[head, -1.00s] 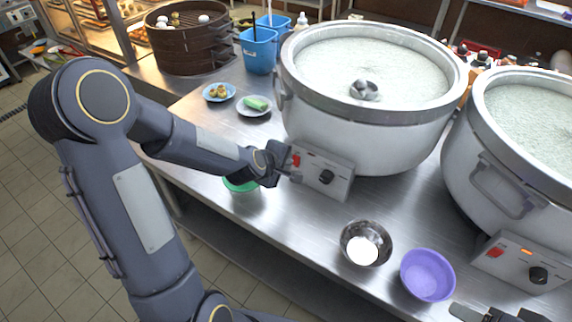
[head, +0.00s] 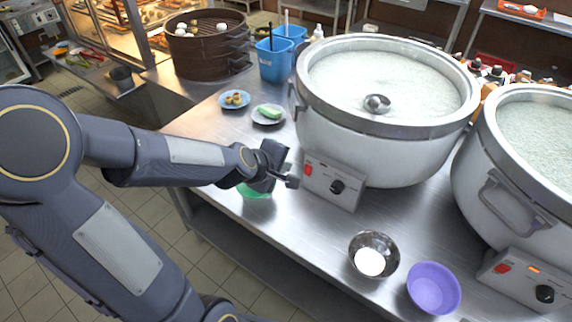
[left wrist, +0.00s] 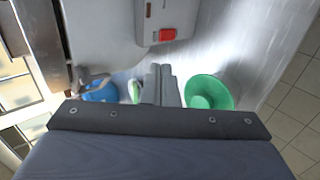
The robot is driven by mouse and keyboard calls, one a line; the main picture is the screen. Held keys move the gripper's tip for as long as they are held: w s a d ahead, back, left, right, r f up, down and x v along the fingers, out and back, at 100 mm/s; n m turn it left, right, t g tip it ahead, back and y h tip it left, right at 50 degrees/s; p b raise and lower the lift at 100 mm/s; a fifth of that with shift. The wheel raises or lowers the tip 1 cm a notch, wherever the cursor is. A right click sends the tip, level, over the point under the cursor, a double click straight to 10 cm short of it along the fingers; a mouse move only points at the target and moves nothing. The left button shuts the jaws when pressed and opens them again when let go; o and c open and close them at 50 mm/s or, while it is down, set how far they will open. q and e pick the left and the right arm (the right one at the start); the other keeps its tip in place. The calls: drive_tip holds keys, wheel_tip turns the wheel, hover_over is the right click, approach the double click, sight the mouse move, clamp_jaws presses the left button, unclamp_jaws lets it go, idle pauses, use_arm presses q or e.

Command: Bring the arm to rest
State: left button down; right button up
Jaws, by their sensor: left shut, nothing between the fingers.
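My left gripper (head: 292,182) is shut and empty. It hangs over the steel table edge, just left of the front pot's control box (head: 334,182), apart from it in the head view. The left wrist view shows its closed fingers (left wrist: 160,82) between a green bowl (left wrist: 208,92) and the pot side. In the head view the green bowl (head: 254,192) is partly hidden behind the gripper. The front stockpot (head: 385,140) holds white congee with a metal ladle (head: 377,103) in it. My right gripper does not show in the head view now.
A second stockpot (head: 500,190) stands at right. A steel bowl (head: 384,245) with white contents and a purple bowl (head: 433,288) sit near the front edge. Small plates (head: 234,99), blue containers (head: 274,62) and a steamer (head: 205,50) stand farther back. Floor is open at left.

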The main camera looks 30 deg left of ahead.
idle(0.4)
use_arm(q)
drive_tip(key=s+d+r+m+g+h, duration=0.1)
drive_tip(key=s+d+r+m+g, duration=0.1)
drive_tip(key=s+m, duration=0.5)
drive_tip(key=s+d+r+m+g+h, duration=0.1)
drive_tip(key=s+m, duration=0.6)
drive_tip(key=s, duration=0.7)
drive_tip(key=shift+s+d+r+m+g, duration=0.25)
drive_tip(key=shift+d+r+m+g, duration=0.15)
drive_tip(key=shift+d+r+g, duration=0.25)
